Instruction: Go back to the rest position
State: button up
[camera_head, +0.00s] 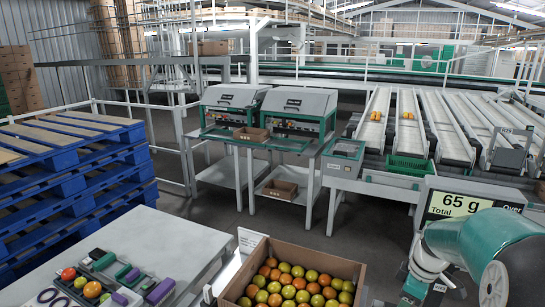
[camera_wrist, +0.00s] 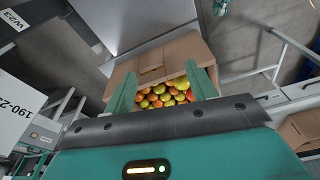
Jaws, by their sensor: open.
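My gripper (camera_wrist: 165,84) shows in the wrist view with its two green fingers apart and nothing between them. Beyond the fingers is a cardboard box (camera_wrist: 185,50) of red, orange and yellow-green tomatoes; I cannot tell the exact distance. In the head view the same kind of box (camera_head: 357,268) stands at the bottom centre, filled with tomatoes. My green and white arm fills the lower right of the head view, and my gripper is out of that picture.
A grey table (camera_head: 150,248) at lower left holds tomatoes and small tools. A scale display (camera_head: 468,205) reads "65 g Total" and "Over". Blue pallets (camera_head: 75,165) are stacked at left. Two sealing machines (camera_head: 298,105) and sloping conveyor lanes (camera_head: 445,120) stand behind open grey floor.

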jog(key=s+a+r+m+t+h, duration=0.2)
jog(key=s+a+r+m, duration=0.4)
jog(key=a+r, duration=0.65)
jog(key=s+a+m+t, duration=0.2)
jog(key=s+a+m, duration=0.1)
jog(key=s+a, duration=0.5)
jog(key=shift+s+a+r+m+y, duration=0.3)
jog(key=shift+s+a+r+m, duration=0.1)
jog(key=shift+s, duration=0.85)
